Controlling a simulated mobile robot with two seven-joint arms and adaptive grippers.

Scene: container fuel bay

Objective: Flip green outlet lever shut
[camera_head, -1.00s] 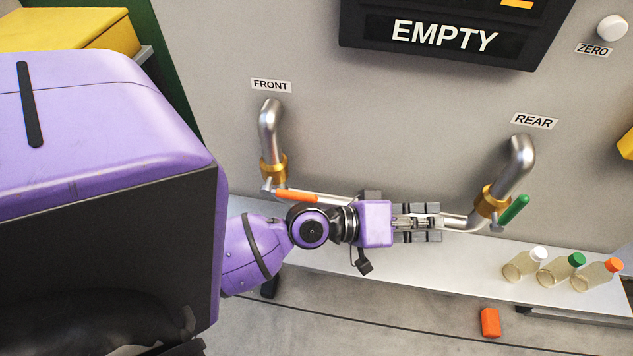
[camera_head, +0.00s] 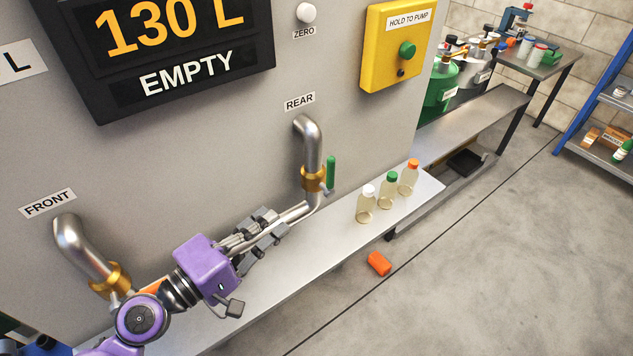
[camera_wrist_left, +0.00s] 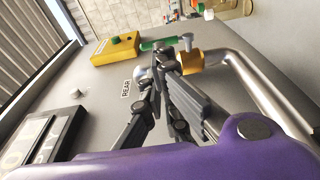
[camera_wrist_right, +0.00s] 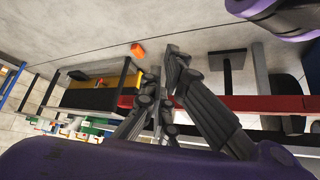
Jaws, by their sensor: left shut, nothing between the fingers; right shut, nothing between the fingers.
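The green outlet lever (camera_head: 331,172) stands upright beside the brass collar (camera_head: 313,178) of the pipe marked REAR. My left gripper (camera_head: 276,226) lies along the lower pipe run, shut and empty, with its tips below and left of the lever. In the left wrist view the green lever (camera_wrist_left: 160,44) shows just past the fingertips, next to the brass collar (camera_wrist_left: 205,60); whether they touch is unclear. My right gripper (camera_wrist_right: 165,72) shows in its own wrist view, shut and empty, away from the lever. The orange lever (camera_head: 152,287) at the FRONT pipe is partly hidden by my left arm.
Bottles with white (camera_head: 367,204), green (camera_head: 388,188) and orange (camera_head: 409,177) caps stand on the ledge (camera_head: 300,260) right of the lever. A yellow pump box (camera_head: 397,45) is on the wall above. An orange block (camera_head: 379,263) lies on the open floor.

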